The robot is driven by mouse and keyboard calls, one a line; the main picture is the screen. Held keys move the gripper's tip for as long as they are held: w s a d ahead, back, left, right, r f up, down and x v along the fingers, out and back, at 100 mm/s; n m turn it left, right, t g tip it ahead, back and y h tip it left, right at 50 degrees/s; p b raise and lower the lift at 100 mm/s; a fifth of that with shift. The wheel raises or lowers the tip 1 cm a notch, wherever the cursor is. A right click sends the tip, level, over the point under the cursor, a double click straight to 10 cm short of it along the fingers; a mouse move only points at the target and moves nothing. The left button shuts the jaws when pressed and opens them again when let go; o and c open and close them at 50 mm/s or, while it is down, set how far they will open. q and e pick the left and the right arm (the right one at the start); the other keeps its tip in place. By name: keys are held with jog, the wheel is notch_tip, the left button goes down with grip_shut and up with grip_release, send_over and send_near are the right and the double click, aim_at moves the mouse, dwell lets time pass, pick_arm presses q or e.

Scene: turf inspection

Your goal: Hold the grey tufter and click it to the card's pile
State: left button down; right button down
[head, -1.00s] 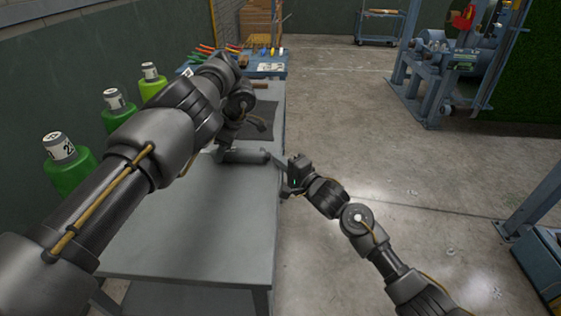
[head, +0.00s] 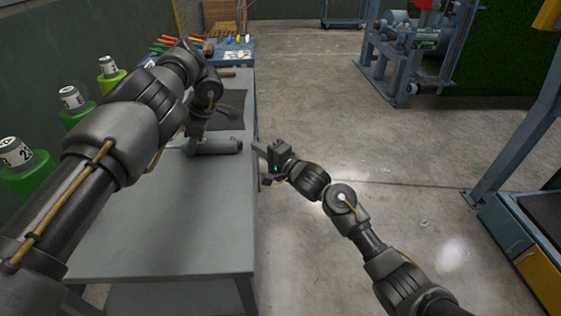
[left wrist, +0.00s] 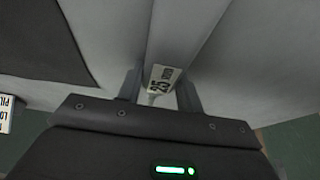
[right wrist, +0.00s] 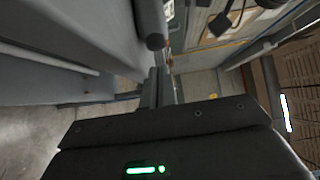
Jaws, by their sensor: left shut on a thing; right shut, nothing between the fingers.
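The grey tufter (head: 217,146) is a grey cylinder lying level above the grey bench. My left gripper (head: 192,143) is shut on it near its left end. In the left wrist view the tufter (left wrist: 185,25) runs away between the fingers, with a white label reading 25 beside them. My right gripper (head: 260,150) is shut and empty, just off the tufter's right end at the bench's edge. In the right wrist view a grey bar with a dark end (right wrist: 153,38) shows just beyond the fingers. I cannot pick out the card's pile for certain.
A dark mat (head: 226,108) lies on the grey bench (head: 160,235) behind the tufter. Green bottles (head: 110,75) line the left wall. A blue tool board (head: 235,57) is at the bench's far end. The floor to the right is open up to blue machinery (head: 410,60).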

pick_arm(q)
jog(key=shift+a, duration=0.15)
pick_arm(e)
jog(key=v, duration=1)
jog(key=shift+d, duration=0.25)
jog(key=shift+w, duration=0.1)
pick_arm(q)
jog(key=c, duration=0.8)
grip_release()
jog(key=shift+c, duration=0.2)
jog(key=v, duration=0.7)
jog(key=shift+r, duration=0.2)
jog(key=shift+f, duration=0.1)
